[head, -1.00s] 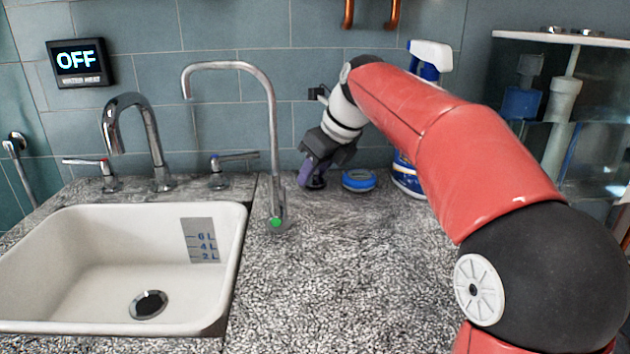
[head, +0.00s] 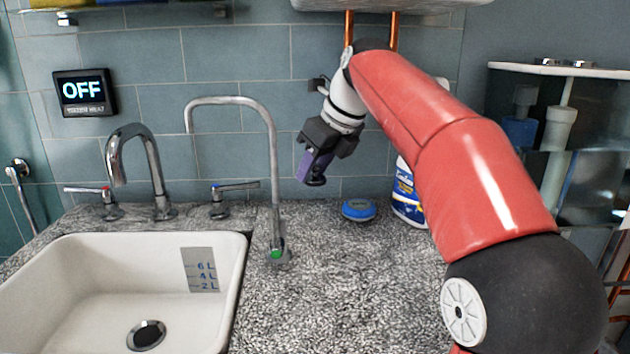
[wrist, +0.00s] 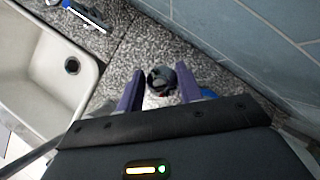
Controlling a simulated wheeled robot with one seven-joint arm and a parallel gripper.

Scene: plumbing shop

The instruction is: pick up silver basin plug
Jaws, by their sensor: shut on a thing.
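The silver basin plug (wrist: 160,82) shows in the wrist view as a small round dark and shiny piece between the two purple fingers. In the head view it is a dark disc (head: 316,181) at the fingertips. My gripper (head: 314,168) is shut on it and holds it above the granite counter, near the tiled wall. Part of the plug is hidden by the fingers. In the wrist view my gripper (wrist: 160,88) has one finger on each side of the plug.
A blue round tin (head: 358,209) and a blue-and-white spray bottle (head: 408,193) stand right of my gripper. A thin curved tap (head: 272,170) and the white sink (head: 232,290) are to the left. The front counter (head: 340,300) is clear.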

